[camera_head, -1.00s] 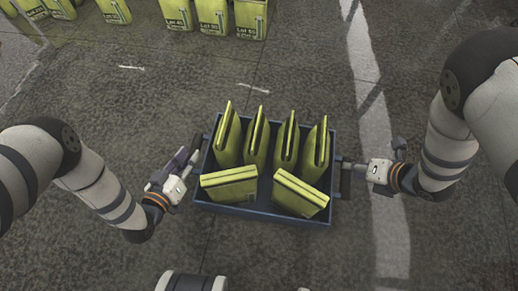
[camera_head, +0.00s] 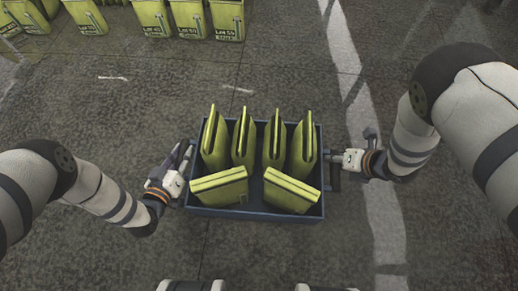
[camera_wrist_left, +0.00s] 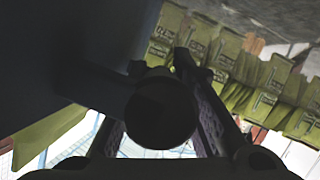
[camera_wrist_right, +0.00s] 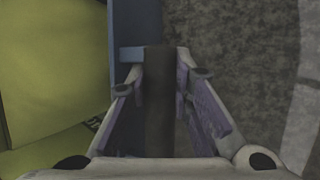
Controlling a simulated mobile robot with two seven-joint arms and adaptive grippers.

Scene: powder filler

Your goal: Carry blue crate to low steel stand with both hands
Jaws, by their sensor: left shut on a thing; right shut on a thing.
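The blue crate (camera_head: 255,212) hangs between my two arms in the head view, with several yellow-green bags (camera_head: 243,142) standing and leaning inside it. My left gripper (camera_head: 184,165) is at the crate's left end, shut on a dark handle there; the dark round handle (camera_wrist_left: 162,110) fills the middle of the left wrist view. My right gripper (camera_head: 338,160) is at the crate's right end, shut on the dark bar handle (camera_wrist_right: 159,105) seen between its fingers in the right wrist view. The low steel stand is not recognisable in any view.
A row of yellow-green labelled bags (camera_head: 187,18) stands at the back left, also visible in the left wrist view (camera_wrist_left: 270,88). The grey floor (camera_head: 270,75) around the crate is open, with a worn white line (camera_head: 385,215) running down the right.

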